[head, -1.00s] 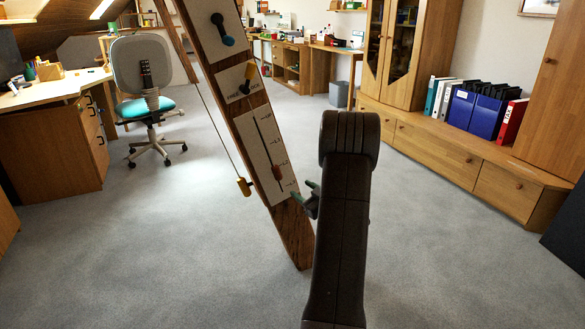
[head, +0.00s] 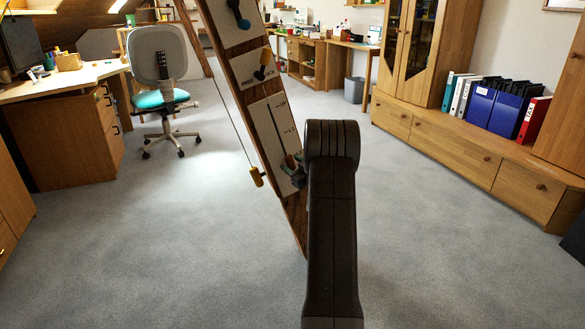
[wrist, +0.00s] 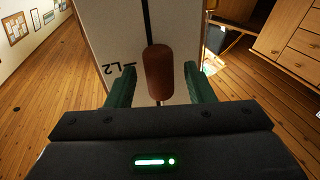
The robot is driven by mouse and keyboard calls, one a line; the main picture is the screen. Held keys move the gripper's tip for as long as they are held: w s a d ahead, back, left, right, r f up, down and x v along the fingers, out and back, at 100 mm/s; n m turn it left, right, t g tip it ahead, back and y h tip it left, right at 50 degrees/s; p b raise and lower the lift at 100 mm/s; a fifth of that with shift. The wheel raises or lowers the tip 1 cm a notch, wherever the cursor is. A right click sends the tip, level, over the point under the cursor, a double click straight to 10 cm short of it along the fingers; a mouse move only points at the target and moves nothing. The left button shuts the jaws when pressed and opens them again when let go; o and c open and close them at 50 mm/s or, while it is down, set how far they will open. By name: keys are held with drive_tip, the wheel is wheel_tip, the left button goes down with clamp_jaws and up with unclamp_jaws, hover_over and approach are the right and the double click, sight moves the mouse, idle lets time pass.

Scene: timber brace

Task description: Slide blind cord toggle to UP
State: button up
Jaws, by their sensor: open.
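A reddish-brown toggle (wrist: 158,72) sits on a dark vertical slot or cord on a pale panel (wrist: 121,34), close to an "L2" mark in the wrist view. In the head view the panel (head: 268,119) is the lowest on a leaning timber brace (head: 231,76); its toggle (head: 290,161) is low on the track and partly hidden. My gripper (wrist: 160,84) is open, with one green finger on each side of the toggle and gaps showing. In the head view my gripper (head: 297,171) is at the panel's lower end, partly hidden by my arm.
A desk and chair (head: 160,85) stand left, cabinets (head: 470,165) right. The carpet is clear around the brace.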

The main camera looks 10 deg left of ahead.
drive_tip(key=shift+w+a, duration=0.15)
clamp_jaws()
drive_tip(key=s+a+r+p, duration=0.1)
drive_tip(key=r+p, duration=0.2)
drive_tip(key=r, duration=0.3)
drive_tip(key=s+a+r+p, duration=0.1)
drive_tip(key=a+r+p, duration=0.1)
drive_tip(key=r, duration=0.5)
drive_tip(key=s+a+r+p, duration=0.1)
drive_tip(key=a+r+p, duration=0.1)
drive_tip(key=r+p, duration=0.3)
drive_tip(key=shift+s+r, duration=0.1)
drive_tip(key=shift+r, duration=0.85)
drive_tip(key=shift+c, duration=0.5)
unclamp_jaws()
drive_tip(key=shift+r, duration=0.1)
drive_tip(key=shift+o, duration=0.5)
drive_tip(key=shift+s+f, duration=0.1)
drive_tip(key=shift+f, duration=0.1)
drive_tip(key=p+v, duration=0.1)
drive_tip(key=v, duration=1.2)
drive_tip(key=shift+s+d+p, duration=0.25)
drive_tip(key=shift+p, duration=0.05)
